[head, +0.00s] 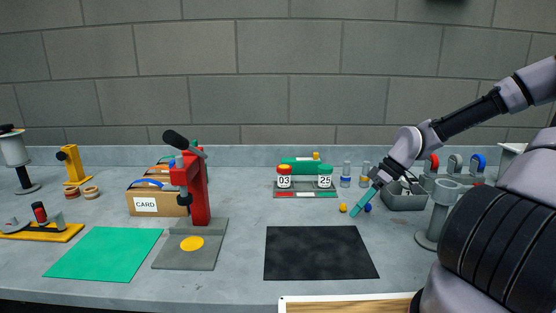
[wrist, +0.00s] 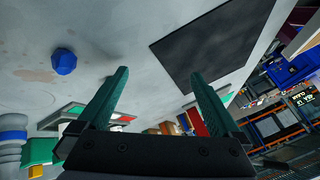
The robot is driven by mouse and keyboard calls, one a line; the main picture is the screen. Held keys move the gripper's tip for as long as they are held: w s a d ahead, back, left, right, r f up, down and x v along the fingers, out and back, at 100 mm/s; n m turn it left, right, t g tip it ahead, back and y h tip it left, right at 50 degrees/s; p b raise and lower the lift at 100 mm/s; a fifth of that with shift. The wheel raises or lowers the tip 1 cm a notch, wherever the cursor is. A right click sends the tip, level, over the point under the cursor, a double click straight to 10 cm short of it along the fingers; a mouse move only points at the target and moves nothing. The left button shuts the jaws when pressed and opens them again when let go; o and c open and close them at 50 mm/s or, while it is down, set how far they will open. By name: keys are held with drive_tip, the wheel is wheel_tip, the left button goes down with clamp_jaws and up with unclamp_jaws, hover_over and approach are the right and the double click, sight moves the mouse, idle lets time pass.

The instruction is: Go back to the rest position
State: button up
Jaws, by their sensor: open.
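My gripper (head: 358,206) is low over the right part of the grey table, with its teal fingers pointing down to the left. In the wrist view my gripper (wrist: 160,74) shows two teal fingers spread apart with nothing between them. A small blue piece (head: 367,208) lies on the table close beside the fingers; the blue piece also shows in the wrist view (wrist: 64,61), left of the fingers. A small yellow piece (head: 343,208) lies just left of the fingertips in the head view.
A black mat (head: 318,253) lies in front of my gripper, with a green mat (head: 103,253) farther left. A red press (head: 198,195) stands between them. A grey bin (head: 405,201) and a grey post (head: 438,215) stand close right of my gripper. Small jars (head: 346,175) stand behind it.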

drive_tip(key=s+d+m+h, duration=0.1)
drive_tip(key=h, duration=0.1)
drive_tip(key=s+d+r+m+g+h, duration=0.1)
drive_tip(key=s+d+h, duration=0.1)
drive_tip(key=shift+s+r+m, duration=0.1)
drive_tip(key=shift+s+m, duration=0.05)
drive_tip(key=shift+m, duration=0.25)
drive_tip(key=s+r+m+t, duration=0.3)
drive_tip(key=r+m, duration=0.1)
drive_tip(key=r, duration=0.6)
drive_tip(key=s+a+r+m+t, duration=0.1)
drive_tip(key=s+r+m+t, duration=0.2)
drive_tip(key=r, duration=0.7)
drive_tip(key=s+r+m+t+h, duration=0.1)
drive_tip(key=s+r+m, duration=0.4)
drive_tip(key=r, duration=0.5)
drive_tip(key=shift+s+a+m+t, duration=0.25)
drive_tip(key=shift+m+t, duration=0.15)
drive_tip(key=shift+t, duration=0.5)
